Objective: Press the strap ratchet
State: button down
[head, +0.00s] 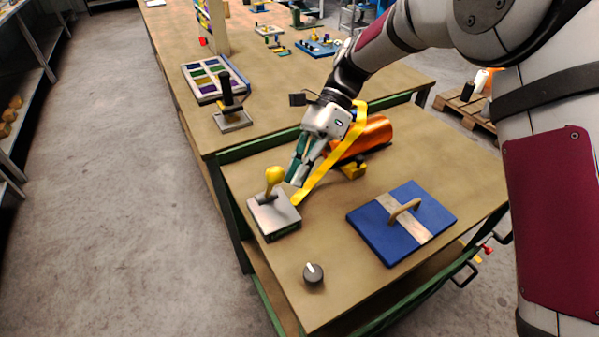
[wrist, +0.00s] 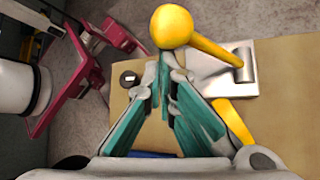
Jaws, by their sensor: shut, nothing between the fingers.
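The strap ratchet looks to be the lever with a round yellow knob (head: 275,175) on a grey metal base (head: 280,222). The lever stands up from the base. A yellow strap (head: 320,178) runs from over the orange roll (head: 374,135) down to the base. My gripper (head: 293,182), with green fingers, is shut and empty just right of the knob. In the wrist view the knob (wrist: 172,27) lies just beyond my fingertips (wrist: 168,65), with its arm reaching right to the base (wrist: 222,75). I cannot tell whether they touch.
A blue board (head: 425,240) with a wooden handle (head: 404,210) lies to the right. A dark dial (head: 313,274) sits near the front edge. A small yellow block (head: 354,169) is by the roll. A black-handled lever (head: 230,100) stands on the table behind.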

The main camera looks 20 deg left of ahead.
jog(key=shift+a+r, duration=0.15)
jog(key=shift+r, duration=0.05)
jog(key=v, duration=1.1)
jog(key=shift+w+d, duration=0.2)
jog(key=shift+w, duration=0.2)
jog(key=shift+r, duration=0.15)
